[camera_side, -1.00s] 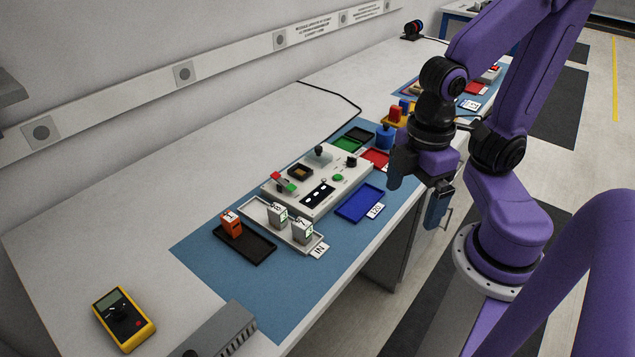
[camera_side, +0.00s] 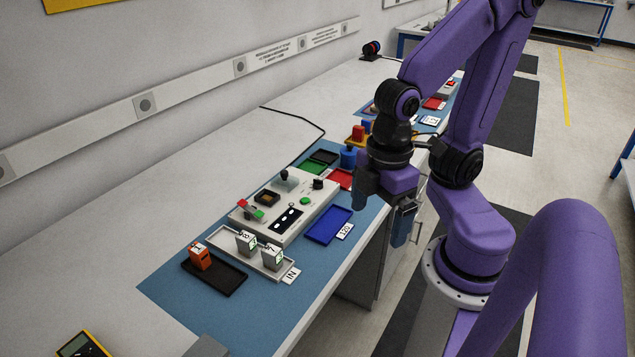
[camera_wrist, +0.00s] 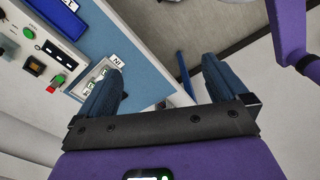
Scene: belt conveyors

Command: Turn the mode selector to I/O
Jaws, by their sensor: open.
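The grey control panel (camera_side: 262,234) lies on the blue mat. A black knob (camera_side: 318,184) is at its far right corner, and a black-topped lever (camera_side: 284,175) is at its far edge. I cannot read any mode labels, so which control is the selector is unclear. The panel also carries a green button (camera_side: 305,201), a dark square switch (camera_side: 266,198) and a red-green rocker (camera_side: 250,210). My gripper (camera_side: 380,222) is open and empty, right of the panel near the table's front edge. In the wrist view, my gripper (camera_wrist: 160,85) points past the panel (camera_wrist: 75,58), which shows at upper left.
A blue tray (camera_side: 328,225) lies between the panel and my gripper. A pale tray (camera_side: 222,239) with two grey blocks and a black tray (camera_side: 213,277) with an orange block lie nearer. The table behind the panel is mostly clear.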

